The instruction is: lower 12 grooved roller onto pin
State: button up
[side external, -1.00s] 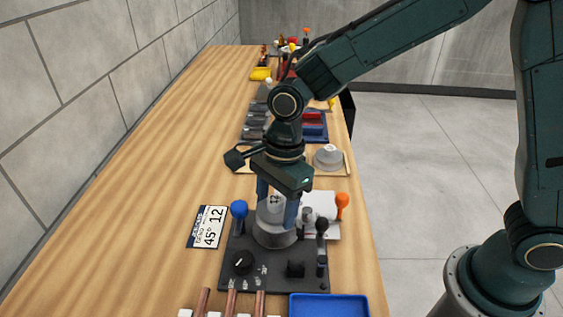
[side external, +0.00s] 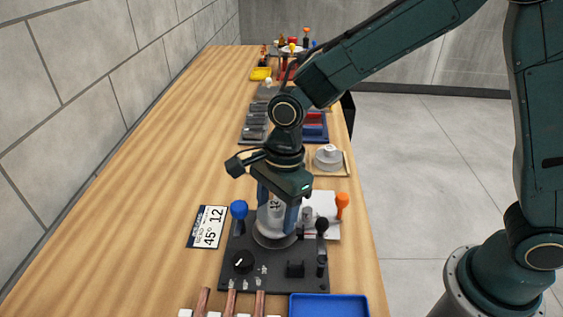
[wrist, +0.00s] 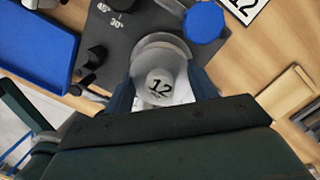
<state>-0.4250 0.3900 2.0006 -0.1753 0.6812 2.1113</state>
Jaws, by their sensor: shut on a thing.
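The grooved roller marked 12 (side external: 275,211) is pale grey with a wide round base. It stands upright over the dark bender plate (side external: 250,279). My gripper (side external: 277,214) points down and is shut on its upper hub; the blue fingers sit on either side. In the wrist view the roller's top with the number 12 (wrist: 160,85) shows between the fingers. The pin is hidden under the roller. The wide base looks low, close to the plate; I cannot tell whether it touches.
A blue-knobbed lever (side external: 239,211) stands close left of the roller, with black-knobbed (side external: 322,226) and orange-knobbed (side external: 342,201) handles to the right. A card reading 45° 12 (side external: 207,228) lies left. A blue tray (side external: 329,305) and copper tubes (side external: 260,301) are in front. Another roller (side external: 328,155) sits on a tray behind.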

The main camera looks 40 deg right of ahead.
aim_at(284, 207)
jog(key=shift+f, duration=0.9)
jog(key=o, duration=1.2)
jog(key=shift+r, duration=0.1)
jog(key=r, duration=0.4)
jog(key=d+r, duration=0.1)
jog(key=r, duration=0.4)
jog(key=d+r, duration=0.1)
jog(key=r, duration=0.3)
jog(key=shift+r, duration=0.25)
